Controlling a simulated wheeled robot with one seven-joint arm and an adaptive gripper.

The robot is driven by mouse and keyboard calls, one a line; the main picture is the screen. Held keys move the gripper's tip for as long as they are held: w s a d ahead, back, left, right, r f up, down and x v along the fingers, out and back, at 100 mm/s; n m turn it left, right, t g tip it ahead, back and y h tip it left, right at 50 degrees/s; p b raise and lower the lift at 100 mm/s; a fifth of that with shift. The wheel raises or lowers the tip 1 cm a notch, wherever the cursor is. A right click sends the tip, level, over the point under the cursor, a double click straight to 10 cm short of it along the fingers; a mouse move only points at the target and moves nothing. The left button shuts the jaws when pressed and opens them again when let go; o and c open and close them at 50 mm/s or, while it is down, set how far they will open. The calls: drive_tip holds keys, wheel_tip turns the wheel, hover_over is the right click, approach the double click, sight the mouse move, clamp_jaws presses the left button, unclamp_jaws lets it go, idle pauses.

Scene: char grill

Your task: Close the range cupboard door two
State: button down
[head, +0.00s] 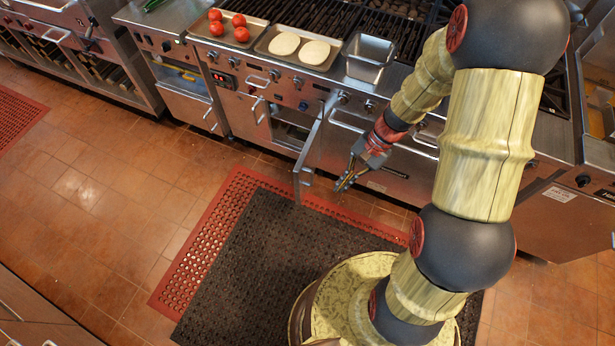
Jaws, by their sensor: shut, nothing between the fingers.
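A range cupboard door (308,160) stands swung open, sticking out from the range front. I see it nearly edge-on, with a dark opening (291,132) to its left. Which door is number two is not marked. My gripper (342,186) is shut and empty, just right of the open door near its outer edge, pointing down and left. A small gap seems to show between them, but I cannot tell the exact distance. Another cupboard door (247,117) with a handle is to the left of the opening.
The range top holds a tray of tomatoes (229,41), a tray with two pale rounds (327,68) and a metal pan (368,60). Control knobs line the front edge. A dark mat (255,255) over a red mat (192,262) covers the floor below. Tiled floor at left is clear.

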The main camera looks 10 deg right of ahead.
drive_tip(key=w+f+m+t+y, duration=0.25)
drive_tip(key=f+m, duration=0.25)
drive_tip(key=f, duration=0.5)
drive_tip(key=w+f+m+t+y, duration=0.1)
drive_tip(key=w+f+m, duration=0.35)
drive_tip(key=f, duration=0.65)
drive_tip(key=m+t+h+b, duration=0.2)
drive_tip(key=m+t+b, duration=0.15)
drive_tip(key=m, duration=0.25)
approach(299, 177)
wheel_tip(299, 177, down, 4)
drive_tip(key=w+a, duration=0.1)
drive_tip(key=a, duration=0.1)
drive_tip(key=shift+w+a+r+n, duration=0.1)
drive_tip(key=shift+w+a+n, duration=0.15)
drive_tip(key=shift+w+a, duration=0.1)
drive_tip(key=shift+w+a, duration=0.1)
